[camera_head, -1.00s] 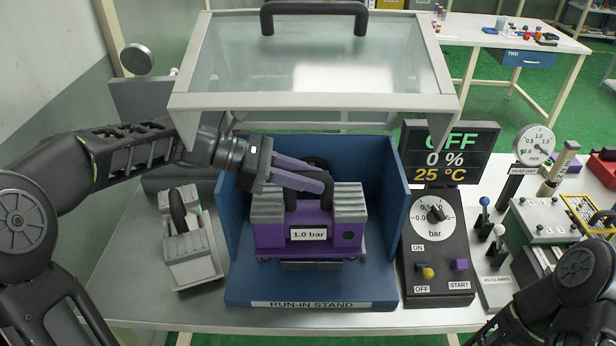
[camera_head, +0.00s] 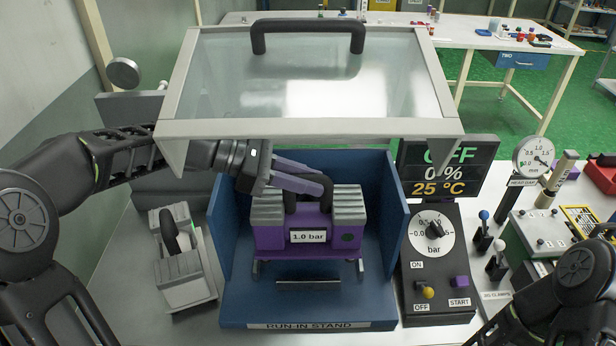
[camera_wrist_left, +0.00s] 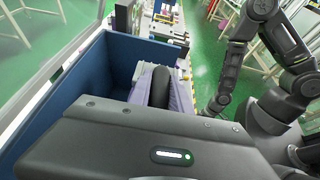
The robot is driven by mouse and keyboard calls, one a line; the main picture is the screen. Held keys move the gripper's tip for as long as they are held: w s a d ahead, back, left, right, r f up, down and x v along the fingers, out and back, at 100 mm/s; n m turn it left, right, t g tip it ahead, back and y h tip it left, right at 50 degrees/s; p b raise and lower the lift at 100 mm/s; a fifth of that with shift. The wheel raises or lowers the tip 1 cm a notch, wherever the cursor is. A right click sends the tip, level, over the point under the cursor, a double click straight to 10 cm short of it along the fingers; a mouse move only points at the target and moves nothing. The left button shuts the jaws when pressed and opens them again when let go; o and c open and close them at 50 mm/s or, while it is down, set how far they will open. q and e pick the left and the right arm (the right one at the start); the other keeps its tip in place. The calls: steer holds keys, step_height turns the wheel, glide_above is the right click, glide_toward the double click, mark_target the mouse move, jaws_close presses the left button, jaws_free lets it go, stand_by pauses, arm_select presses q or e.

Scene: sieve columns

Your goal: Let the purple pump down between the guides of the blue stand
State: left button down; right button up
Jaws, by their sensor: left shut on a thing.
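The purple pump (camera_head: 270,239), with grey ribbed ends and a "1.0 bar" label, hangs upright inside the blue stand (camera_head: 395,215). My left gripper (camera_head: 318,190) is shut on the pump's black handle, its purple fingers reaching in from the left under the raised hood. In the left wrist view the handle (camera_wrist_left: 160,86) lies between the fingers. The pump's underside appears apart from the stand's floor. Small metal pieces show at its lower left and right corners; I cannot tell whether these are guides or feet. My right arm shows at the lower right, its gripper out of view.
A clear hood (camera_head: 300,85) with a grey frame stands over the stand. A grey device (camera_head: 185,270) with a black handle stands at the left. A control box (camera_head: 437,270) and an "OFF" display (camera_head: 447,165) stand close on the right. A dark slot (camera_head: 308,282) lies on the stand's floor.

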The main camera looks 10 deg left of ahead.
mark_target(296, 205)
arm_select(q)
steer(key=shift+f+b, duration=0.85)
steer(key=shift+f, duration=0.35)
steer(key=shift+p, duration=1)
stand_by(1.0)
steer(key=shift+f+b, duration=1.2)
steer(key=shift+f, duration=1.05)
stand_by(0.4)
steer(key=c, duration=1.2)
jaws_free()
steer(key=shift+f, duration=0.1)
steer(key=shift+o, duration=0.6)
steer(key=shift+f, duration=0.15)
steer(key=o, duration=0.8)
steer(key=shift+c, duration=0.2)
steer(key=shift+a, duration=0.1)
